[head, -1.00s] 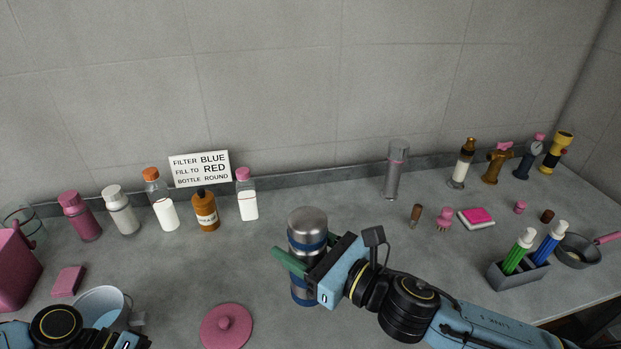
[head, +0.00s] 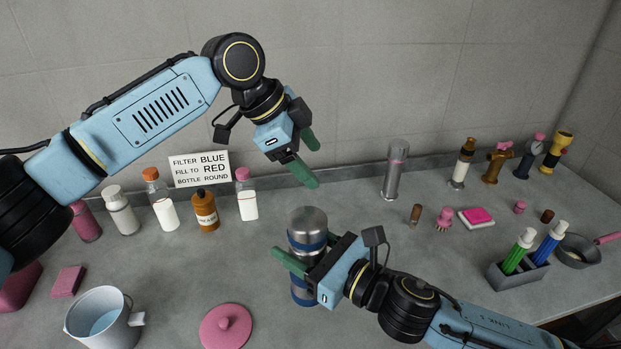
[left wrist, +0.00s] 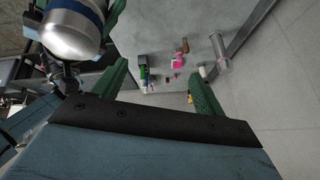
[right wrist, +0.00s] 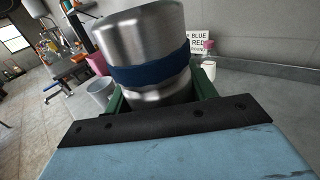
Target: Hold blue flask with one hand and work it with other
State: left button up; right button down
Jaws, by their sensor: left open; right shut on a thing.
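The blue flask is a steel cylinder with blue bands (head: 307,222). It stands upright on the grey counter in the head view. My right gripper (head: 292,270) is shut around its middle. The right wrist view shows the flask (right wrist: 140,40) between the green fingers, with one blue band and its steel top. My left gripper (head: 308,160) is open and empty, raised above and behind the flask, near the wall. The left wrist view shows the flask's steel top (left wrist: 70,35) at the upper left, outside the open fingers.
A sign (head: 200,169) stands behind several bottles at the left. A bucket (head: 103,318) and a pink lid (head: 226,327) lie in front.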

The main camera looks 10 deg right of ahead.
aim_at(310, 218)
pick_arm(q)
jog(key=s+m+y, duration=0.1)
jog(key=s+y, duration=0.1)
jog(key=s, duration=0.1)
jog(key=s+r+m+y, duration=0.1)
jog(key=s+m, duration=0.1)
jog(key=s, duration=0.1)
jog(key=s+r+m+y, duration=0.1)
jog(key=s+m+y, duration=0.1)
jog(key=s, duration=0.1)
jog(key=shift+a+r+g+y, duration=0.15)
jog(key=shift+a+g+y, duration=0.15)
jog(key=shift+s+a+y, duration=0.2)
jog(key=shift+s+y, duration=0.1)
jog(key=shift+s, duration=0.05)
jog(key=shift+s+a+m, duration=0.1)
jog(key=shift+s+m, duration=0.05)
jog(key=shift+m, duration=0.15)
notch_tip(310, 218, down, 8)
